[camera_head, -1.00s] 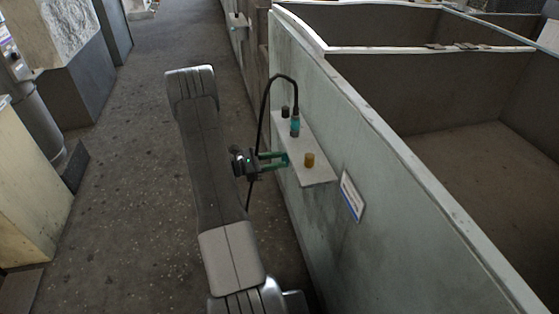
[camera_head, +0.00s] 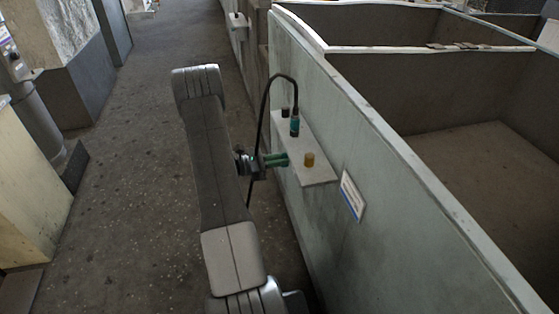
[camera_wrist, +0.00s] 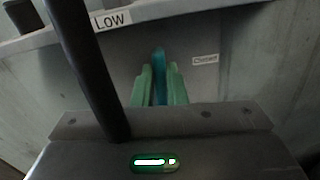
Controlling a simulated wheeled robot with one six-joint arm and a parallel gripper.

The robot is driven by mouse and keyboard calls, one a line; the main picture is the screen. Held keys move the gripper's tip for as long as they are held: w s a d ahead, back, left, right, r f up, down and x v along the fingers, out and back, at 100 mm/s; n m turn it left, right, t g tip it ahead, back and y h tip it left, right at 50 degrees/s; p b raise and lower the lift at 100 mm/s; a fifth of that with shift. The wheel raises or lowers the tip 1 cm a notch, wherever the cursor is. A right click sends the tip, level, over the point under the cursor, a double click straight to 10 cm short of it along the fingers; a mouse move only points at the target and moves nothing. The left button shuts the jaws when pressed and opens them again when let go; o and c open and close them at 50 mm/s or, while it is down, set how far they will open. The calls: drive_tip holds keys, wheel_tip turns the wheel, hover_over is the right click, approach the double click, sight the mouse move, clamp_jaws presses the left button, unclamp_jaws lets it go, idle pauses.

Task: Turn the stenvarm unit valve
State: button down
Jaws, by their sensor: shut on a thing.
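A blue lever (camera_wrist: 158,62) shows in the wrist view, below a shelf edge labelled LOW. I take it for the valve handle; a small label to its right is too blurred to read surely. My gripper (camera_wrist: 159,84) has green fingers, one on each side of the lever, shut on it. In the head view my gripper (camera_head: 277,160) is at the front side of the wall shelf (camera_head: 318,177), and the lever is hidden there. The lever's lower part is hidden between the fingers in the wrist view.
A teal and black cylinder (camera_head: 295,126), a yellow knob (camera_head: 309,160) and a black knob (camera_head: 285,112) stand on the shelf. A black hose (camera_head: 263,110) arches past my gripper. A white sign (camera_head: 352,195) hangs on the wall. Open floor lies left of my arm.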

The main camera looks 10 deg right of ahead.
drive_tip(key=shift+f, duration=0.15)
drive_tip(key=m+b, duration=0.5)
drive_tip(key=b, duration=0.2)
drive_tip(key=m+b, duration=0.6)
drive_tip(key=b, duration=0.1)
drive_tip(key=m+b, duration=0.5)
drive_tip(key=b, duration=0.2)
drive_tip(key=shift+s+f+m, duration=0.3)
drive_tip(key=shift+f, duration=0.05)
drive_tip(key=shift+r+b, duration=0.1)
drive_tip(key=shift+b, duration=0.25)
drive_tip(key=c, duration=1.5)
unclamp_jaws()
drive_tip(key=shift+o, duration=0.2)
drive_tip(key=shift+a, duration=0.1)
